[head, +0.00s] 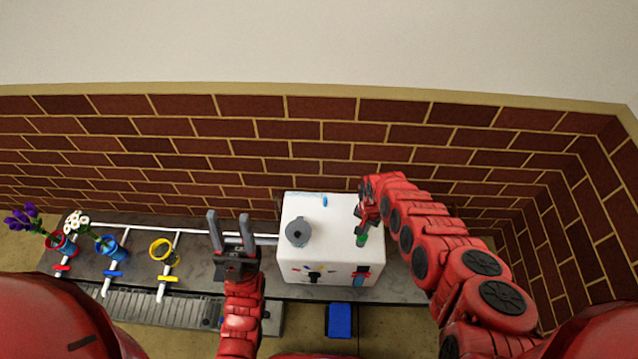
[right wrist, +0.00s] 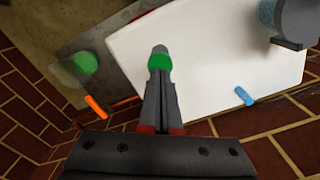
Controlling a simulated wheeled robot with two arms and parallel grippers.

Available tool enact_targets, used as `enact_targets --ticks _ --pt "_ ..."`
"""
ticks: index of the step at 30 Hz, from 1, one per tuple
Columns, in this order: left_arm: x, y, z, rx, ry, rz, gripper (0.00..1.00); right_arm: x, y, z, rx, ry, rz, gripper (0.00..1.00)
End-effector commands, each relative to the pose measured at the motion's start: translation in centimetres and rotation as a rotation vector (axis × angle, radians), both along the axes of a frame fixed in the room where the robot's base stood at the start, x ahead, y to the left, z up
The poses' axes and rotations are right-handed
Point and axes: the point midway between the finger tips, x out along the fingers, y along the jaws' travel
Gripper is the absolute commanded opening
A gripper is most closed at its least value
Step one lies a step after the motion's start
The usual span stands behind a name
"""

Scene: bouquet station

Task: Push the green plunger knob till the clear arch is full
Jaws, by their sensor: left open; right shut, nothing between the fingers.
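A white box (head: 325,260) stands on the grey counter. The green plunger knob (head: 362,241) is at its right side, and it also shows in the right wrist view (right wrist: 160,63). My right gripper (head: 364,231) is shut and empty, pointing down with its fingertips at the knob; whether they touch cannot be told. In the right wrist view the shut fingers (right wrist: 161,75) overlap the knob. My left gripper (head: 232,222) is open and empty, left of the box. I cannot make out the clear arch or its fill level with certainty.
A grey round part (head: 298,232) sits on the box top, with a small blue piece (head: 324,201) at its back. Red (head: 62,245), blue (head: 113,250) and yellow (head: 164,252) cups stand left; the first two hold flowers. A brick wall (head: 300,150) closes off the back.

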Motion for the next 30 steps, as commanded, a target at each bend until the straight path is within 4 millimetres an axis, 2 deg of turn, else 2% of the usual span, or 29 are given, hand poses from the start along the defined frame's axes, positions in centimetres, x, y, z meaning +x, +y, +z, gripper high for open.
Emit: enact_targets --ticks 10,30 --pt "0.0 0.0 -0.3 0.0 0.0 0.0 0.5 0.0 0.0 -0.3 0.0 0.0 0.0 0.0" --pt "0.0 0.0 -3.4 0.0 0.0 0.0 0.5 0.0 0.1 -3.7 0.0 0.0 0.001 0.0"
